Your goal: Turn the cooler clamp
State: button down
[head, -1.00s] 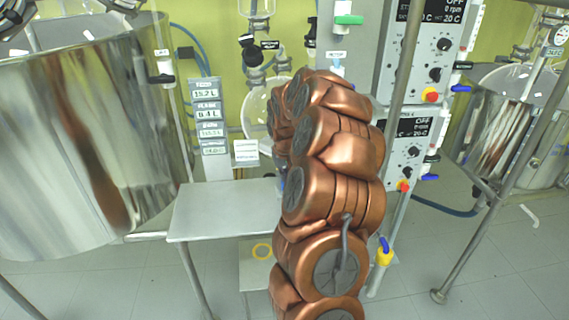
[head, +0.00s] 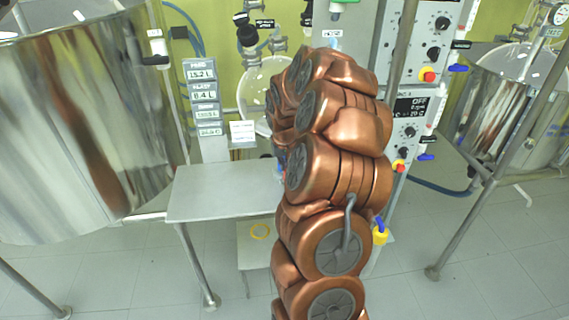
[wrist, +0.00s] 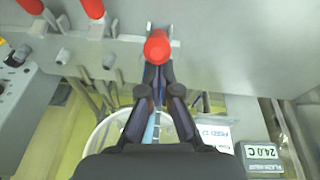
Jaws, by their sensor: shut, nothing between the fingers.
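A red-tipped clamp handle (wrist: 158,47) is in the upper middle of the wrist view, on a grey metal panel. My gripper (wrist: 157,74) points at it, with its dark fingertips close together at the handle's lower side. The fingers are shut with nothing held between them. I cannot tell whether they touch the handle. No readable label marks this handle as the cooler clamp. In the head view my copper arm hides the gripper and the handle.
More red handles (wrist: 93,8) sit on the panel at upper left in the wrist view. In the head view, a steel vessel (head: 70,120) stands at left, a small metal table (head: 222,193) left of my arm, and a control cabinet (head: 412,110) with a steel post at right.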

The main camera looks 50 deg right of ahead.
jog(key=shift+s+f+b, duration=0.15)
jog(key=shift+f+b, duration=0.05)
jog(key=shift+b, duration=0.4)
